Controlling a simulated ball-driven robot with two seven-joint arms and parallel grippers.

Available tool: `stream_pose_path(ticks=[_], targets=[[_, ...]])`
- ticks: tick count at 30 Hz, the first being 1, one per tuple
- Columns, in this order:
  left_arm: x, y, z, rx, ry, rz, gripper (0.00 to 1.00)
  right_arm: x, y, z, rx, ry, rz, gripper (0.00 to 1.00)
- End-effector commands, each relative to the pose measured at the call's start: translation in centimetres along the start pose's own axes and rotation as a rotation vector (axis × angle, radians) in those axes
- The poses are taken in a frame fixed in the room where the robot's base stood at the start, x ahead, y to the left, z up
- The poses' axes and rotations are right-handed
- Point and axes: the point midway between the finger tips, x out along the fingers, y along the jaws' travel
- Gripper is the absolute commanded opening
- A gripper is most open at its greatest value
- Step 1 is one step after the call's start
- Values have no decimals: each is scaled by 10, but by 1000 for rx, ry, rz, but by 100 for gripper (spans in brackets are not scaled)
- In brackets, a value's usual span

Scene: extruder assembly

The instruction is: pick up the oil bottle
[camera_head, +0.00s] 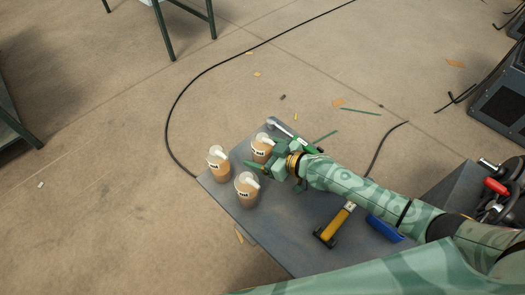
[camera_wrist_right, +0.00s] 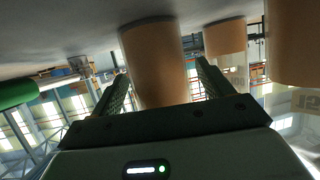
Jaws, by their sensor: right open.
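My left gripper is out of view.
A green-handled tool (camera_head: 309,147) lies at the table's back edge, close to my right wrist. The table's front left part is clear. A black cable (camera_head: 168,120) curves across the floor.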

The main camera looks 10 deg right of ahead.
Motion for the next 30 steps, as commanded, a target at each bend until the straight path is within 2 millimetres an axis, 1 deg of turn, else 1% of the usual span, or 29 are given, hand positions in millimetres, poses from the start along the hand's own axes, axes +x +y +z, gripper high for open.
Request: stream_pose_path(ticks=[1, 2, 3, 5, 6, 7, 14, 17, 20, 24, 27, 30], targets=[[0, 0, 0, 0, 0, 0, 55, 0, 0, 0, 0, 0, 0, 79], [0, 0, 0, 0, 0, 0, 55, 0, 0, 0, 0, 0, 0, 71], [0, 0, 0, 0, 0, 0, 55, 0, 0, 0, 0, 0, 0, 60], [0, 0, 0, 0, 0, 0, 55, 0, 0, 0, 0, 0, 0, 43], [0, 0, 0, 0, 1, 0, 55, 0, 0, 0, 0, 0, 0, 32], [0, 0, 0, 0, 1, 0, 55, 0, 0, 0, 0, 0, 0, 24], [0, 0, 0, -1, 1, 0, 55, -1, 0, -1, 1, 1, 1, 24], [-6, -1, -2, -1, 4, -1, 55, -4, 0, -9, 1, 2, 0, 24], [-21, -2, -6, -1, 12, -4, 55, -12, 0, -28, 0, 5, 1, 24], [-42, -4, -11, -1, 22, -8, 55, -25, 0, -60, -1, 6, 1, 24], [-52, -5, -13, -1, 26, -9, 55, -32, 0, -77, -2, 5, 1, 24], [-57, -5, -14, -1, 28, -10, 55, -37, 0, -88, 0, 4, 0, 24]])
